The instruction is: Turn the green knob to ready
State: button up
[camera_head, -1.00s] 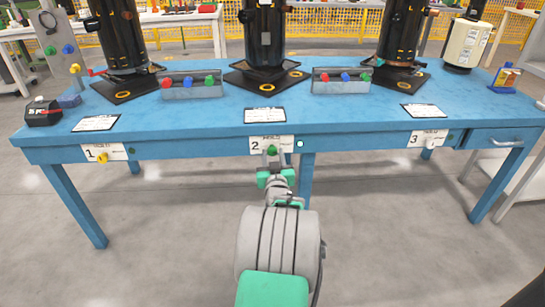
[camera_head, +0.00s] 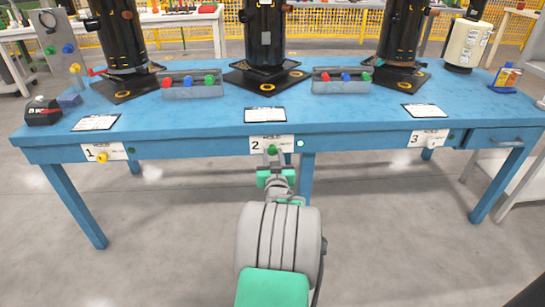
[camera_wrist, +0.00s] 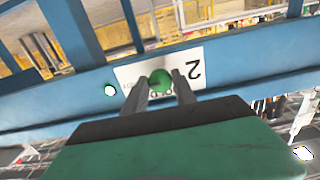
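The green knob (camera_head: 272,150) is on the white label plate 2 (camera_head: 258,144) on the front edge of the blue workbench. The plate reads HOLD above the knob. A small pale round light (camera_head: 300,143) sits just right of the plate. My gripper (camera_head: 272,154) is in front of the knob. In the wrist view the picture is turned over, and the green knob (camera_wrist: 160,80) shows between the two grey fingertips of my gripper (camera_wrist: 160,84). The fingers are apart, one on each side, with small gaps to the knob. I cannot tell which way the knob points.
The blue workbench (camera_head: 200,147) also carries plate 1 with a yellow knob (camera_head: 102,157) and plate 3 with a white knob (camera_head: 430,142). Black compressors and grey button boxes (camera_head: 192,89) stand on top. The floor in front is clear around my arm.

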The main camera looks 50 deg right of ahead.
jog(key=o, duration=0.4)
jog(key=shift+o, duration=0.2)
jog(key=p+v, duration=0.2)
jog(key=v, duration=0.6)
